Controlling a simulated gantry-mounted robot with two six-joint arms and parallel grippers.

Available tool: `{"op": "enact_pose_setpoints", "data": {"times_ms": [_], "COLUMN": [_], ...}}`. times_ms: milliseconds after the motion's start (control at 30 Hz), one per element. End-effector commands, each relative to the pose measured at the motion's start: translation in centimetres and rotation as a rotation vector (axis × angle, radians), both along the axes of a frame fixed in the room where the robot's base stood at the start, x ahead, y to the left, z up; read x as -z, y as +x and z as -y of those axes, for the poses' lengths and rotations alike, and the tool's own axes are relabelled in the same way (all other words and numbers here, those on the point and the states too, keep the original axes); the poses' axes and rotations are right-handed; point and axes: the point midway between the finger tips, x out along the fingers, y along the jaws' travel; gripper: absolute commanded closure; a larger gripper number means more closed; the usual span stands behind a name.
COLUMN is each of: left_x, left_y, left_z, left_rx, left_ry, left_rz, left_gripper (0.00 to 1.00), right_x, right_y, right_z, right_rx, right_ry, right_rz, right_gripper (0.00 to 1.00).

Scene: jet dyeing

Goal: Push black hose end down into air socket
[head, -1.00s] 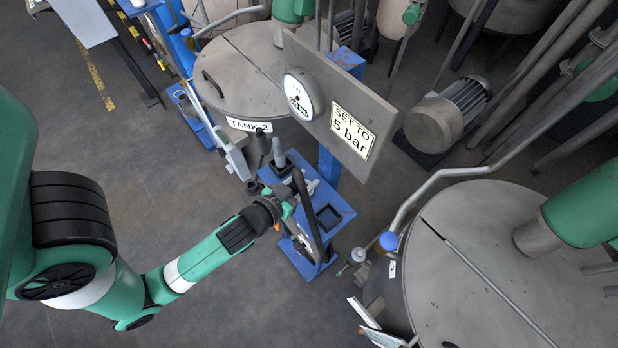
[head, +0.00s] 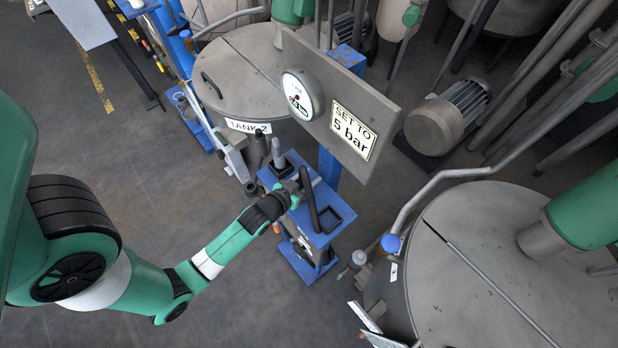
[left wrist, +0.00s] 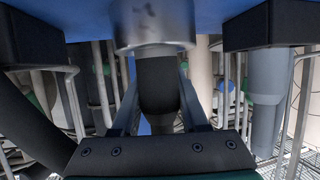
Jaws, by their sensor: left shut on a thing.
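The black hose (head: 309,203) stands up as a dark curved length over the blue stand (head: 328,237). My left gripper (head: 296,190) is at the stand's top, beside the hose. In the left wrist view my left gripper (left wrist: 158,95) is shut on the black hose end (left wrist: 157,80), one finger on each side. The end meets a metal collar, which looks like the air socket (left wrist: 153,28), at the blue surface (left wrist: 88,14). How deep the end sits in it I cannot tell. My right gripper is not in view.
A round gauge (head: 301,95) and a "SET TO 5 bar" sign (head: 353,130) are on a grey panel above the stand. A grey post (head: 279,160) and a black square frame (head: 334,211) are close by. Tanks stand behind and right; open floor lies left.

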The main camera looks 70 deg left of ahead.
Motion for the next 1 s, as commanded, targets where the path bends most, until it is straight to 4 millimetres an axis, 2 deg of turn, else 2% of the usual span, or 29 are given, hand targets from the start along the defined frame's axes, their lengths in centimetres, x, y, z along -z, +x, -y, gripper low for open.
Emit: {"op": "enact_pose_setpoints", "data": {"times_ms": [133, 167, 300, 667, 767, 1000], "left_x": [0.3, 0.2, 0.2, -0.2, -0.6, -2.7], "left_y": [0.0, 0.0, 0.0, -0.1, -1.2, -5.8], "left_z": [0.0, 0.0, 0.0, 0.1, 0.7, 3.5], "left_rx": [0.0, 0.0, 0.0, 0.0, 0.0, 0.003], "left_ry": [0.001, 0.0, 0.0, 0.0, 0.0, -0.001], "left_rz": [0.002, 0.0, 0.0, 0.0, -0.001, -0.003], "left_gripper": [1.0, 0.53, 0.28, 0.26, 0.26, 0.26], "right_x": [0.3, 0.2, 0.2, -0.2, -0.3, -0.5], "right_y": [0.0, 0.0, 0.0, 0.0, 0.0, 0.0], "right_z": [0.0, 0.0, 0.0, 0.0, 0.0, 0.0], "right_rx": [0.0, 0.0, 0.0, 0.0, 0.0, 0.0], "right_ry": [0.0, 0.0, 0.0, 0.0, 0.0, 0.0], "right_rz": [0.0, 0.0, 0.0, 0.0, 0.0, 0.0], "right_gripper": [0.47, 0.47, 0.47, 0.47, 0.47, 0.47]}}
